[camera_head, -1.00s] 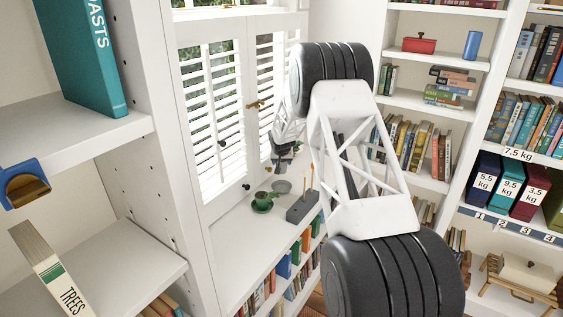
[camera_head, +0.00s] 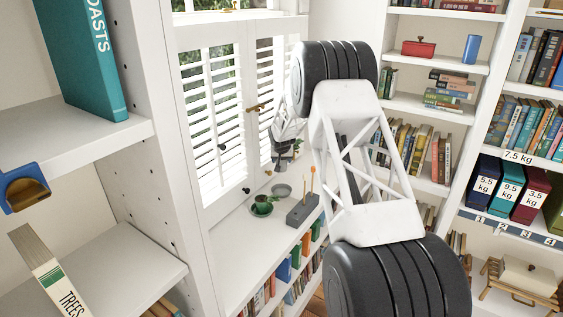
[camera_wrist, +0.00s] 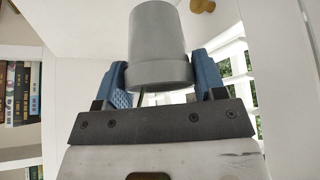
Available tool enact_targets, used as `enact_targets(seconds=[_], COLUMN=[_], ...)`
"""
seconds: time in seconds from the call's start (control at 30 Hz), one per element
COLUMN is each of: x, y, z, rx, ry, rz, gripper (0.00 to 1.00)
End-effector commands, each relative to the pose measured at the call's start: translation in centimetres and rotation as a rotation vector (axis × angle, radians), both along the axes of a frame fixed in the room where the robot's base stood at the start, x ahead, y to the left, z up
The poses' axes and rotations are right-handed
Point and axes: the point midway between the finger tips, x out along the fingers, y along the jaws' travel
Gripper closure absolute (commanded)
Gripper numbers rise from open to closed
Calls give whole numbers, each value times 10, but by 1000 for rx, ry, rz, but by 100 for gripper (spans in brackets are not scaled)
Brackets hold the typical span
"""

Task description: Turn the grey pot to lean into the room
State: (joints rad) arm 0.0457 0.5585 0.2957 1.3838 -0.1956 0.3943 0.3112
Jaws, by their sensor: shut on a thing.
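The grey pot (camera_wrist: 160,40) fills the top middle of the wrist view, its wider rim toward my palm. My gripper (camera_wrist: 158,66) has its two blue fingers shut on the rim, one at each side. A thin dark stem shows below the rim, between the fingers. In the head view my gripper (camera_head: 284,150) is small, in front of the shutters and above the sill. A bit of green shows beside it. The pot cannot be made out clearly there. A shallow grey dish (camera_head: 281,190) lies on the sill below my gripper.
A green cup-like pot on a saucer (camera_head: 262,207) stands left of the dish. White shutters (camera_head: 212,120) close in the back. Bookshelves (camera_head: 420,110) stand at right. The near sill (camera_head: 235,250) is bare.

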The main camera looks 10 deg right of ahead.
Motion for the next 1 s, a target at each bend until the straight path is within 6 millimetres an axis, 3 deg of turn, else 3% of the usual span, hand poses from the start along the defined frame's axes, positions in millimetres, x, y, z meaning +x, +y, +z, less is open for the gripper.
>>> enact_targets(seconds=[0.57,0.77,1.0], x=[0,0,0], y=[0,0,0], z=[1,-12,-41], rx=[1,0,1], ry=[1,6,14], rz=[-7,-41,-128], gripper=[74,74,74])
